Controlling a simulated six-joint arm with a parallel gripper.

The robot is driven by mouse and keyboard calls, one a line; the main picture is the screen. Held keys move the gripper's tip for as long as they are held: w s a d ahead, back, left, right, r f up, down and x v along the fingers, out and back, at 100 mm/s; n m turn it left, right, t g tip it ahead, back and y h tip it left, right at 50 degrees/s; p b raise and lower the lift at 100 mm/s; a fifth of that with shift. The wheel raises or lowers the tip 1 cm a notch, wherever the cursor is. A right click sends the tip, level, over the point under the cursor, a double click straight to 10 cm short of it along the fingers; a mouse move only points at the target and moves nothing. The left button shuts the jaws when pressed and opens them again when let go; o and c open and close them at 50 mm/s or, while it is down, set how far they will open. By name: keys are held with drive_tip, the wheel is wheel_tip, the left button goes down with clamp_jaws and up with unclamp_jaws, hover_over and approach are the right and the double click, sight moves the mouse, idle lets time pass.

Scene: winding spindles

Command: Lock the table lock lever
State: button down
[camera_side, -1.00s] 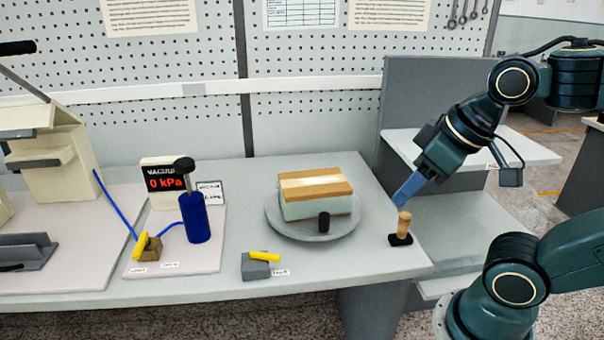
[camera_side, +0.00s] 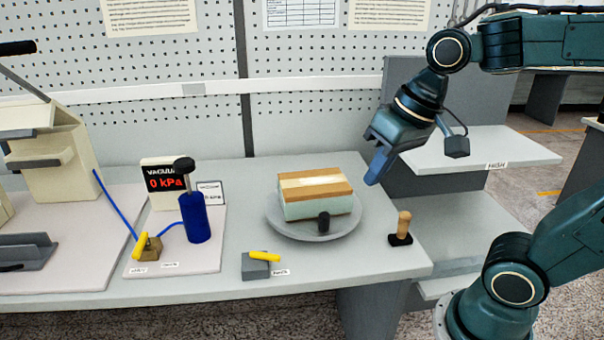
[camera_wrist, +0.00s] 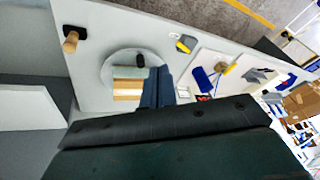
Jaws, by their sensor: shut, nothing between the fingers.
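A yellow lever (camera_side: 265,256) lies on a small grey block (camera_side: 255,270) near the table's front edge, with a small label beside it whose text I cannot read. It also shows in the wrist view (camera_wrist: 185,44). To its right, a round grey turntable (camera_side: 283,231) carries a layered block (camera_side: 316,192), with a short black knob (camera_side: 324,222) at the front. My gripper (camera_side: 376,166) is shut and empty. It hangs in the air, up and to the right of the turntable and well apart from the lever. Its fingers show in the wrist view (camera_wrist: 157,88).
A wooden peg (camera_side: 404,224) stands upright on a black base at the table's right end. A blue pump (camera_side: 195,219), a vacuum gauge (camera_side: 165,183) reading 0 kPa and another yellow lever (camera_side: 140,245) stand on a pale board at left. A pegboard wall (camera_side: 320,110) closes the back.

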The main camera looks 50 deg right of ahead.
drive_tip(key=w+f+m+g+y, duration=0.1)
drive_tip(key=w+m+g, duration=0.15)
drive_tip(key=w, duration=0.45)
drive_tip(key=m+g+y, duration=0.2)
drive_tip(key=m+g, duration=0.2)
drive_tip(key=m, duration=0.4)
approach(265, 256)
drive_tip(key=d+r, duration=0.2)
drive_tip(key=d, duration=0.2)
drive_tip(key=shift+s+d+f+t, duration=0.15)
drive_tip(key=shift+s+t, duration=0.05)
drive_tip(key=shift+t, duration=0.05)
drive_tip(key=shift+f, duration=0.1)
drive_tip(key=shift+x, duration=4.9)
